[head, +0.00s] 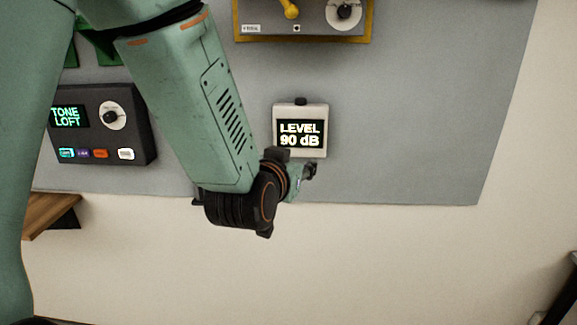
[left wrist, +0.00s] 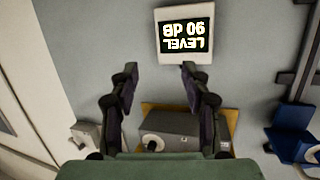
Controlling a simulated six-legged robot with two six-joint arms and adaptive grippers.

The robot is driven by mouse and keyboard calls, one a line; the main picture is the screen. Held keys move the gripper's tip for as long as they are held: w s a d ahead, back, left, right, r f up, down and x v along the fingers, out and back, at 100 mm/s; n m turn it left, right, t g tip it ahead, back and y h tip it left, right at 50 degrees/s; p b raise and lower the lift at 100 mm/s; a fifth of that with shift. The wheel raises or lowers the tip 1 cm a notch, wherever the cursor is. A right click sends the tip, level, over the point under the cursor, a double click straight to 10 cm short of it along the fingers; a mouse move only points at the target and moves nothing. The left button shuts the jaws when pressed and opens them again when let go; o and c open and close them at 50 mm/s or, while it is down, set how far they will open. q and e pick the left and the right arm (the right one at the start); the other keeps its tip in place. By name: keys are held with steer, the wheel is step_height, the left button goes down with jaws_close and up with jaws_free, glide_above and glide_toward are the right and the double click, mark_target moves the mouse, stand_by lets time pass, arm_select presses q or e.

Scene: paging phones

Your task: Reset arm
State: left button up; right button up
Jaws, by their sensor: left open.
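My left gripper (head: 306,172) hangs at the end of the green arm in the head view, partly hidden behind its dark wrist joint. It is just below a white level meter (head: 300,119) that reads "LEVEL 90 dB". In the left wrist view my gripper's two dark fingers (left wrist: 158,76) are spread apart with nothing between them. The level meter (left wrist: 185,36) shows upside down beyond the fingertips there. My right gripper is in neither view.
A dark "TONE LOFT" panel (head: 103,125) with a knob and several coloured buttons is left of my forearm. A grey box on yellow backing (head: 302,16) is at the top. A wooden ledge (head: 52,212) is at lower left.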

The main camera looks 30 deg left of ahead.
arm_select(q)
steer(key=shift+w+a+f, duration=0.1)
steer(key=shift+w+a, duration=0.05)
steer(key=shift+w, duration=0.05)
steer(key=s+d+f+g+h+b, duration=0.1)
steer(key=s+f+g+b, duration=0.25)
steer(key=f, duration=0.65)
steer(key=s+d+f+g+h+b, duration=0.15)
steer(key=s+f, duration=0.25)
steer(key=f, duration=0.7)
steer(key=s+d+f+g+b, duration=0.1)
steer(key=s+f+g+b, duration=0.25)
steer(key=f, duration=0.65)
steer(key=s+d+f+m+g+b, duration=0.1)
steer(key=s+f+g+b, duration=0.5)
steer(key=s+f, duration=1.8)
step_height(320, 180, down, 2)
steer(key=b, duration=0.3)
steer(key=shift+s+b, duration=0.35)
steer(key=shift+s, duration=0.05)
steer(key=shift+g+h, duration=0.25)
